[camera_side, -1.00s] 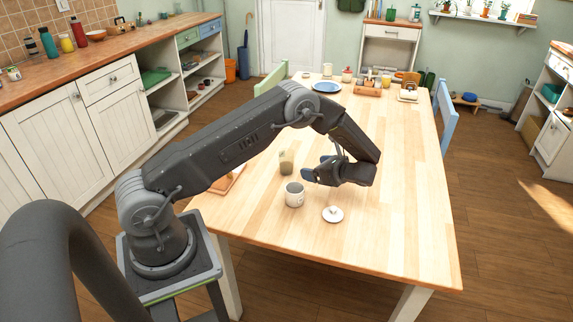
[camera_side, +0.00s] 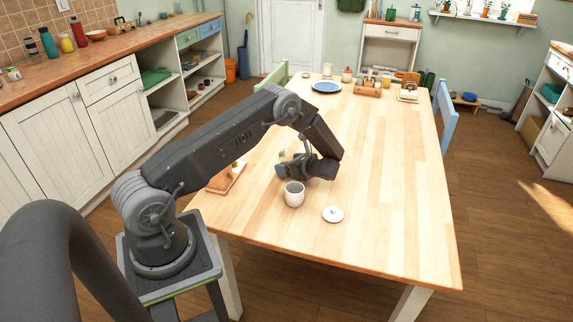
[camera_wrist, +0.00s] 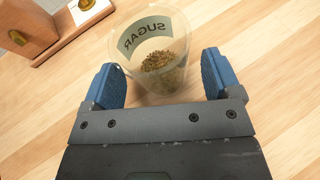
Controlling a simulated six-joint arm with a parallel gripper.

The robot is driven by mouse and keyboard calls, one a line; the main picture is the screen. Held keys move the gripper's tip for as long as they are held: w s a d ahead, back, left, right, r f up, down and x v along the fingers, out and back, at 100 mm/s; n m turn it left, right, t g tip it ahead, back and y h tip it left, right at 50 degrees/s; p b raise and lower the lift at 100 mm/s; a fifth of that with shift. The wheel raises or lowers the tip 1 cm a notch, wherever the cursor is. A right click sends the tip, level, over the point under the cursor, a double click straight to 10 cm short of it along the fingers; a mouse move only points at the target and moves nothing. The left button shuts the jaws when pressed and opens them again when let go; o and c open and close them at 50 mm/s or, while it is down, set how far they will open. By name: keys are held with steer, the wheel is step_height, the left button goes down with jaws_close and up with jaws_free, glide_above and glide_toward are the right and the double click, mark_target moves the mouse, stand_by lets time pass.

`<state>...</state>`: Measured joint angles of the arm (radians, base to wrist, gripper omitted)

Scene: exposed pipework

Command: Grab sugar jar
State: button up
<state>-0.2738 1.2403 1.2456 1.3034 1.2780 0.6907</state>
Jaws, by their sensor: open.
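The sugar jar (camera_wrist: 154,52) is a clear container with a dark "SUGAR" label and brown grains inside. In the wrist view it stands on the table between the two blue fingers of my gripper (camera_wrist: 164,82). The fingers are open, with a visible gap on the right side; the left finger is close to the jar wall, and I cannot tell whether it touches.
A wooden holder (camera_side: 226,177) is at the table's left edge. A blue plate (camera_side: 326,87) and several items are at the far end. The table's right side is clear.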

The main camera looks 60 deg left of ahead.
steer(key=shift+s+a+f, duration=0.1)
steer(key=shift+a+f, duration=0.05)
steer(key=shift+a, duration=0.25)
steer(key=shift+c, duration=0.5)
steer(key=c, duration=1)
